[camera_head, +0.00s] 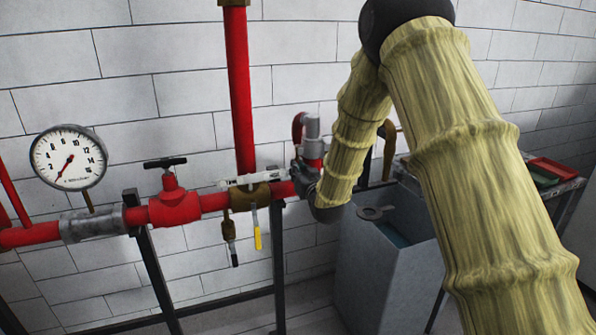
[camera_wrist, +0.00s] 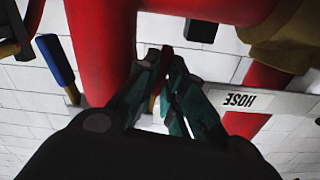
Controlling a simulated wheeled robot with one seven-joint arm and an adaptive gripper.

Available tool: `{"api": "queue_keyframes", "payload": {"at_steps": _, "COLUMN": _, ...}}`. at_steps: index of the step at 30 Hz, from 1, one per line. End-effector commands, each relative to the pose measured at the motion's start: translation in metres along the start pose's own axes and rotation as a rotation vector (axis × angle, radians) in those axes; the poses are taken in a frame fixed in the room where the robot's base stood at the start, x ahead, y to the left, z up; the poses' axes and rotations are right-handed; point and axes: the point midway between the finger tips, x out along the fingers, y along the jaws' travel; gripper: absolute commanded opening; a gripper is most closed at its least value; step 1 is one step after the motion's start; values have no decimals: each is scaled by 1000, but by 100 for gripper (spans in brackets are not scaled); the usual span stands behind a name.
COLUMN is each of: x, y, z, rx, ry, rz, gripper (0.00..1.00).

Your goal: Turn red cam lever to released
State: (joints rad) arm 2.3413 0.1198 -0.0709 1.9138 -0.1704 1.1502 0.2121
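A narrow dark red piece, which looks like the red cam lever (camera_wrist: 156,88), shows between my gripper's fingertips in the wrist view. My gripper (camera_wrist: 164,62) has its two dark green fingers drawn close together on this piece, and most of it is hidden by them. In the head view my gripper (camera_head: 303,176) is dark and small, at the right end of the red horizontal pipe. Just above it a curved red lever (camera_head: 298,127) stands beside a grey and red coupling (camera_head: 312,128). My arm covers part of this area.
A white HOSE label (camera_wrist: 246,101) lies beside the fingers. A red pipe (camera_wrist: 100,45) and a blue handle (camera_wrist: 57,60) are at the left. In the head view are a gauge (camera_head: 69,157), a red valve (camera_head: 174,206), a yellow handle (camera_head: 257,239) and a grey bin (camera_head: 380,270).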

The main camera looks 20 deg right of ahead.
Motion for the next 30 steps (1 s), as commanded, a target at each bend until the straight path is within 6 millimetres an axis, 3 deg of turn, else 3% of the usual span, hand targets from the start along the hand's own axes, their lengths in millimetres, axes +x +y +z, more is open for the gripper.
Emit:
{"api": "queue_keyframes", "payload": {"at_steps": 14, "x": 0, "y": -3, "z": 1, "rx": 75, "ry": 2, "rz": 1, "gripper": 0}}
{"api": "queue_keyframes", "payload": {"at_steps": 30, "x": 0, "y": -28, "z": -6, "rx": 533, "ry": 3, "rz": 1, "gripper": 0}}
